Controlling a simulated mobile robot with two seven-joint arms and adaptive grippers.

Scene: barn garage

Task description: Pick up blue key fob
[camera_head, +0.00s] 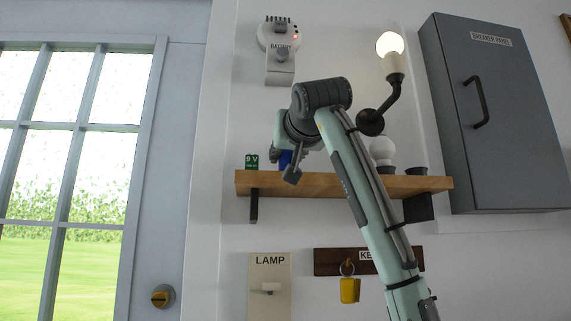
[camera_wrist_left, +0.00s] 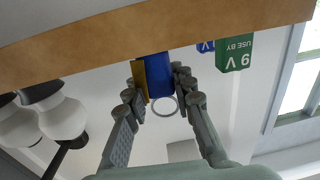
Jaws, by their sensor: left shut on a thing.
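A blue key fob (camera_wrist_left: 157,75) with a metal ring (camera_wrist_left: 165,106) is at the wooden shelf in the left wrist view, which shows the shelf upside down. My left gripper (camera_wrist_left: 160,84) is shut on it, with fingers on both sides. A gold-brown strip (camera_wrist_left: 139,79) shows between the fob and one finger; I cannot tell if it is part of the fob. In the head view a bit of the blue fob (camera_head: 286,158) shows behind my left gripper (camera_head: 283,166) above the shelf. I cannot tell whether it touches the shelf. My right gripper is out of view.
The wooden shelf (camera_head: 410,185) carries a green 9V battery (camera_head: 251,161), a white bulb (camera_head: 382,150) and dark cups. A yellow fob (camera_head: 349,290) hangs on the key rack (camera_head: 326,262) below.

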